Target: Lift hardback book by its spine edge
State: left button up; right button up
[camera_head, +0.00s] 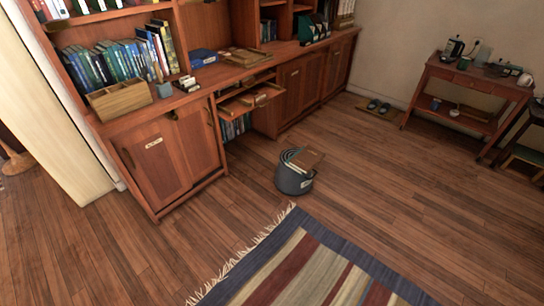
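Neither of my grippers is in the head view. Several upright books (112,62) with mostly blue and green spines stand in a row on the wooden bookcase at the upper left, and a pale yellowish book (166,48) is at the right end of the row. A dark blue item (203,57), perhaps a book or box, lies on the counter. A flat brown item (308,159), possibly a book, rests tilted on a round grey bin (293,181) on the floor. I cannot tell which one is the hardback book.
A wooden organiser box (119,100) and a small cup (164,90) stand near the counter's front edge. A pulled-out shelf (248,98) juts from the cabinet. A striped rug (305,265) lies in front. A side table (468,82) stands at right.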

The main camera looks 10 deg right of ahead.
aim_at(308, 158)
jog(key=i+l+u, duration=0.3)
jog(key=l+u, duration=0.25)
jog(key=l, duration=0.25)
jog(key=i+l+u, duration=0.15)
jog(key=l+u, duration=0.15)
jog(key=l, duration=0.15)
jog(key=i+l+u, duration=0.1)
jog(key=l+u, duration=0.15)
jog(key=l, duration=0.25)
